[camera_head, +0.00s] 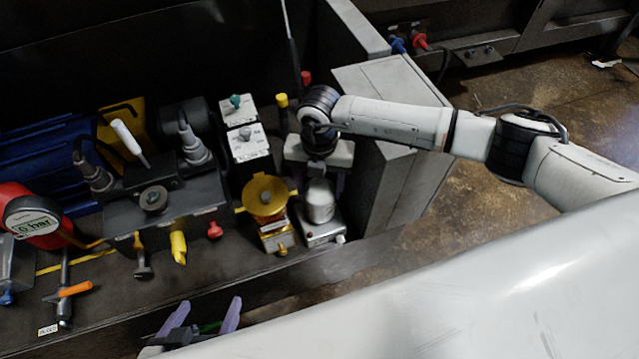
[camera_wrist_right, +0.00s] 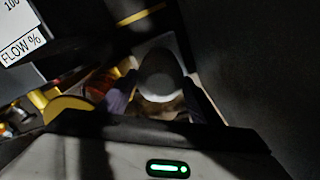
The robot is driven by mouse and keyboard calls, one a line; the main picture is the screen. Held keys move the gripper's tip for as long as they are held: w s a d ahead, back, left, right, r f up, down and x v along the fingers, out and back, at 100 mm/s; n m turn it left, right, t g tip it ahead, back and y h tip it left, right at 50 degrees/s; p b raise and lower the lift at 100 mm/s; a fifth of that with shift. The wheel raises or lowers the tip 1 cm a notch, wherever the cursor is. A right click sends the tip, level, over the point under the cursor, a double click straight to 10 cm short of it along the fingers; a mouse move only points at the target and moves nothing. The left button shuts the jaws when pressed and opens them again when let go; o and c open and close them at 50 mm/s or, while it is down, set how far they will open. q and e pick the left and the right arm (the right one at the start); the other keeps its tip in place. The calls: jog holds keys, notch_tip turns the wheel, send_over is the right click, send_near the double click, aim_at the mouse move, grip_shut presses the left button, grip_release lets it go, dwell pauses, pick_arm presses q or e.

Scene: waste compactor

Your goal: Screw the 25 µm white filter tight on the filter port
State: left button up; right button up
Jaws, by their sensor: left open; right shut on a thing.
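The white filter (camera_head: 319,202) stands upright over a small light grey base block (camera_head: 322,231), which I take to be the filter port. My right gripper (camera_head: 320,182) reaches down from above and is shut on the white filter.
A yellow round-topped unit (camera_head: 265,197) stands close left of the filter. A grey cabinet (camera_head: 385,130) rises close on the right. Left are a dark valve block (camera_head: 165,210), a red gauge (camera_head: 32,216) and an orange-handled tool (camera_head: 75,289).

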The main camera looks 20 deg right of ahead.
jog(key=m+p, duration=0.2)
jog(key=m, duration=0.1)
jog(key=shift+r, duration=0.15)
jog(key=shift+m+p, duration=0.4)
jog(key=shift+m, duration=0.6)
jog(key=o, duration=1.2)
jog(key=shift+f, duration=0.2)
